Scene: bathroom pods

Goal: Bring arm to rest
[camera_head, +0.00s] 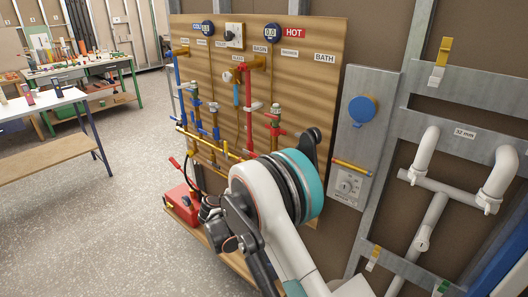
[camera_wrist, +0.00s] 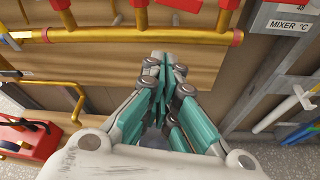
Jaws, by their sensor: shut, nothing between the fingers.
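My gripper (camera_wrist: 165,85) shows in the wrist view with its teal fingers brought together and nothing between them. It is in front of the lower part of the wooden pipe board (camera_wrist: 105,62), below a yellow pipe (camera_wrist: 130,36). I cannot tell how far the fingertips are from the board. In the head view my white and teal arm is bent in front of the board's lower right, and the gripper's fingers are not clearly seen there.
The wooden board (camera_head: 335,50) carries red and blue pipes, gauges and valves. A red toolbox-like unit (camera_head: 183,203) stands at its foot. White drain pipes (camera_head: 435,210) are on the right wall. A white table (camera_head: 40,104) stands left; grey floor (camera_head: 95,235) is open.

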